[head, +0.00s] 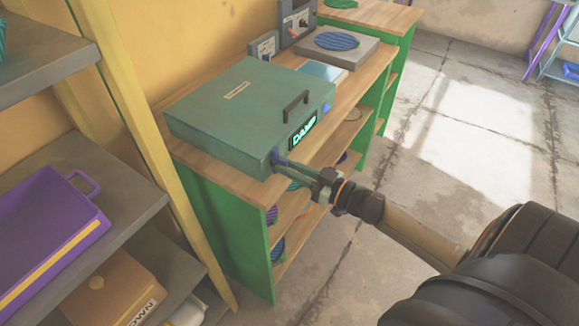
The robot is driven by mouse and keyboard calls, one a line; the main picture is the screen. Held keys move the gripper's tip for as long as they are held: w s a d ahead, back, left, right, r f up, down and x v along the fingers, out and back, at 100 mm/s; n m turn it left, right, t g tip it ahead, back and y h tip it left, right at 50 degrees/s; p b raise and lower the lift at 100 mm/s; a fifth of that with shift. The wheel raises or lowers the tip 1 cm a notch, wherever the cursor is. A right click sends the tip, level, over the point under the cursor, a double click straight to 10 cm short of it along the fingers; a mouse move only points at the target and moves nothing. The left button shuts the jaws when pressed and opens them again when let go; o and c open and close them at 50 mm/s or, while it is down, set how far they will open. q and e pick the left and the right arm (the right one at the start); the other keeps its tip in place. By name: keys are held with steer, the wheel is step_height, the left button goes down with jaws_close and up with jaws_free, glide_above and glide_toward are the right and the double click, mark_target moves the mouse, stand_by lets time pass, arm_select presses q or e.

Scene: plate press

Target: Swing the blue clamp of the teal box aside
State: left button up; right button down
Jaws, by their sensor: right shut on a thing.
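The teal box (235,112) sits on the wooden top of the green shelf unit, its lid down. A black handle (296,105) is on the lid, and a dark panel reading "DAMP" (304,131) is on the front. A blue clamp (276,157) is at the front's near corner; another small blue part (327,107) is at the far end of the front. My right gripper (284,162) reaches in from the lower right and is shut on the near blue clamp, partly hiding it. My left gripper is out of view.
The green shelf unit (222,214) holds several striped round things below its top. A grey device (346,47) with a blue disc stands behind the box. At left, a grey rack (118,178) holds a purple tray (45,225).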

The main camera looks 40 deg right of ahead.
steer(key=shift+s+a+f+n, duration=0.1)
steer(key=shift+n, duration=2.85)
steer(key=shift+w+a+f+n, duration=0.1)
steer(key=shift+n, duration=2.9)
steer(key=shift+s+a+f+n, duration=0.1)
steer(key=shift+n, duration=2.85)
steer(key=c, duration=0.8)
jaws_free()
steer(key=shift+d, duration=0.1)
steer(key=shift+c, duration=0.2)
